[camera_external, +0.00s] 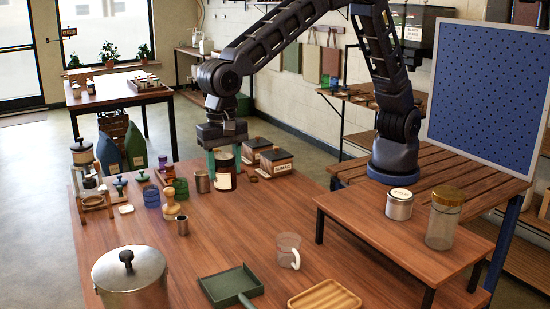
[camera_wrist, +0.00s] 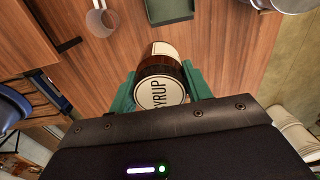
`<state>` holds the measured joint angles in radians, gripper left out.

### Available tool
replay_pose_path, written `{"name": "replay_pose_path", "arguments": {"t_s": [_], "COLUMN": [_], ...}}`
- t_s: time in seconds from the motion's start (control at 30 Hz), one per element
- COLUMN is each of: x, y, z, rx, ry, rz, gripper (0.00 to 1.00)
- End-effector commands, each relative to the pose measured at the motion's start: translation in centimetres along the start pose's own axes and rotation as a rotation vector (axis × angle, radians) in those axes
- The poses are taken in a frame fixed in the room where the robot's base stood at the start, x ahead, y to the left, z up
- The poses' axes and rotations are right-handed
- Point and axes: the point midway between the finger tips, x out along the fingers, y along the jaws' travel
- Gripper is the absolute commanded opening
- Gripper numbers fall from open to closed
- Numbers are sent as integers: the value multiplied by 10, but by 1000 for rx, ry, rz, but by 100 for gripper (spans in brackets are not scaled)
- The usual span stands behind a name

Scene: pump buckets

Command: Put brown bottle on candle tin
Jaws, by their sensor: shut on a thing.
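The brown bottle (camera_external: 225,179) with a cream label stands upright at the back of the wooden table; I cannot tell whether its base touches the wood. In the wrist view its round top, marked "SYRUP" (camera_wrist: 161,93), faces the camera. My gripper (camera_external: 225,160) comes down from above with its green fingers shut on the bottle's two sides; they also flank it in the wrist view (camera_wrist: 160,88). The candle tin (camera_external: 399,207), silver with a pale lid, stands on the raised wooden shelf at the right, well away from my gripper.
A glass jar (camera_external: 444,218) with a gold lid stands right of the tin. A glass mug (camera_external: 288,250), green dustpan (camera_external: 231,286) and pot (camera_external: 131,278) stand nearer.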

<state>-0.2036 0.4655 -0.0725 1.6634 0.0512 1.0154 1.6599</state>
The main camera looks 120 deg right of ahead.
Motion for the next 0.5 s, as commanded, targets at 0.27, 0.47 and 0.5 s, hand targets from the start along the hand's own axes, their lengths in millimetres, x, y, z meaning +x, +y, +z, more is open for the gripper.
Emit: {"name": "replay_pose_path", "arguments": {"t_s": [0.27, 0.47, 0.5], "x": [-56, -90, -96], "y": [74, 136, 148], "z": [86, 135, 143], "rx": [-33, -56, -61], "ry": [-11, -13, -13], "rz": [0, 3, 3], "gripper": [21, 21, 21]}}
